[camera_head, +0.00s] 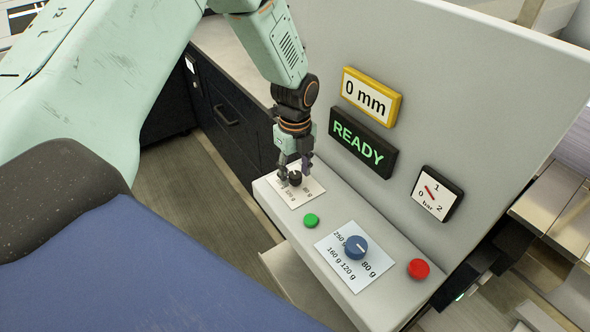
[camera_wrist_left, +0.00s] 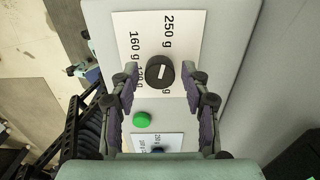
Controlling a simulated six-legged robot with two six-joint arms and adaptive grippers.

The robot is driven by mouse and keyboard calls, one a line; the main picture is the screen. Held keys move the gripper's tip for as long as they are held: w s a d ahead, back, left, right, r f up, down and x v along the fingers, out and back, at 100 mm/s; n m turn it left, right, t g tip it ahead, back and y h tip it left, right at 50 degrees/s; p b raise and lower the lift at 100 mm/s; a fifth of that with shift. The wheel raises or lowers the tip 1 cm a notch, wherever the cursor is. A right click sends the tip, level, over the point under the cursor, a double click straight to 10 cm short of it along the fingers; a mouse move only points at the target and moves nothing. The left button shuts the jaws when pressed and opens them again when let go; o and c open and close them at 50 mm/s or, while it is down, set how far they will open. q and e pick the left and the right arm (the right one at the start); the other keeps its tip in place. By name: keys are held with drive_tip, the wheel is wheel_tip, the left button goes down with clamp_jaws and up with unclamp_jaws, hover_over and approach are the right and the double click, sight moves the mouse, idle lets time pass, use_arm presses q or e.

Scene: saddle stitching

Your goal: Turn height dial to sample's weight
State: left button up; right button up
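A black dial (camera_head: 295,178) with a white mark sits on a white plate (camera_head: 313,188) printed with gram weights. In the left wrist view the dial (camera_wrist_left: 160,72) lies between my fingers, and its plate (camera_wrist_left: 205,45) shows 250 g, 160 g and 120 g; the fourth label is mostly hidden. My left gripper (camera_head: 296,170) is over the dial from above, open, with a gap on each side of it in the wrist view (camera_wrist_left: 163,78). A blue dial (camera_head: 356,247) sits on a second weight plate (camera_head: 335,262) nearer the front. My right gripper is not in view.
A green button (camera_head: 311,220) sits between the two plates, and a red button (camera_head: 418,268) lies past the blue dial. The upright panel (camera_head: 440,110) behind carries a "0 mm" display (camera_head: 370,97), a "READY" display (camera_head: 362,143) and a bar gauge (camera_head: 436,194).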

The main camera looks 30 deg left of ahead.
sight(295, 174)
use_arm(q)
drive_tip(key=shift+o, duration=0.3)
wheel_tip(295, 174, up, 12)
idle(0.5)
idle(0.5)
